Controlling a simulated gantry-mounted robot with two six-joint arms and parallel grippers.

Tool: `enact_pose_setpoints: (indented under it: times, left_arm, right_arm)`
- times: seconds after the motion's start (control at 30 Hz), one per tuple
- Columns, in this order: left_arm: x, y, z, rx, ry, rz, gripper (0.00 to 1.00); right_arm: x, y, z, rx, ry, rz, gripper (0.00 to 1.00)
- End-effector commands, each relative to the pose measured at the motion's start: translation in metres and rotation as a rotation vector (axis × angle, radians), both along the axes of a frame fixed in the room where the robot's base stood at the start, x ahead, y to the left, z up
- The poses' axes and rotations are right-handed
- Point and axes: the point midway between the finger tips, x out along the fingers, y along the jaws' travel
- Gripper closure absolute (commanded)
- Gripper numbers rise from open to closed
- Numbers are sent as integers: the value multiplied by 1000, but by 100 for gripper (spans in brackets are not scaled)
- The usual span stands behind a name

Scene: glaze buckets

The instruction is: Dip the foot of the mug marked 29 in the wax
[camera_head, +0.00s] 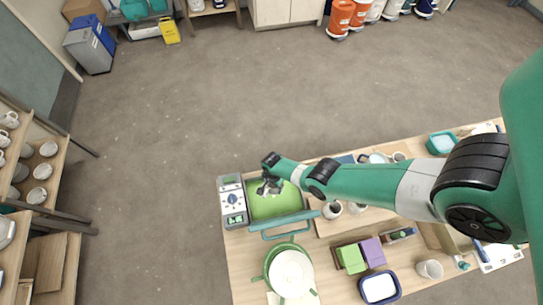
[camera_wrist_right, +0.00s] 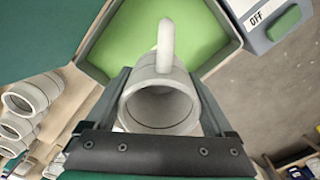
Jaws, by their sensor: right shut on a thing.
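My right gripper (camera_head: 270,186) is over the green wax (camera_head: 268,207) in a shallow rectangular pan beside a control panel. In the right wrist view my right gripper (camera_wrist_right: 165,108) is shut on a pale grey mug (camera_wrist_right: 160,103), a finger on each side. The mug's round open mouth faces the wrist camera and its handle points up in the picture. The green wax (camera_wrist_right: 128,32) lies beyond it. The mug's foot is hidden, so I cannot tell whether it touches the wax. No number 29 is readable. My left gripper is not in view.
The control panel (camera_head: 233,201) is left of the pan; a teal bar (camera_head: 283,226) lies along its front. A green bucket (camera_head: 271,262), a blue-rimmed tray (camera_head: 379,288) and a purple block (camera_head: 372,250) stand nearer. Several grey mugs are at left in the wrist view.

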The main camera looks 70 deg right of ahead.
Motion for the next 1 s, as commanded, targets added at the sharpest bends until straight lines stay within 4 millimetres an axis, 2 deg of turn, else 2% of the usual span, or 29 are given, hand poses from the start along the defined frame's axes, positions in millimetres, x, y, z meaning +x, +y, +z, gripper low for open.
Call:
enact_pose_setpoints:
  times: [0.17, 0.6, 1.0]
  left_arm:
    - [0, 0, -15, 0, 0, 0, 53]
    - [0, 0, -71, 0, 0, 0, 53]
    - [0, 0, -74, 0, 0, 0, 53]
  right_arm:
    - [0, 0, -15, 0, 0, 0, 90]
    - [0, 0, -71, 0, 0, -1, 90]
    - [0, 0, -74, 0, 0, -1, 90]
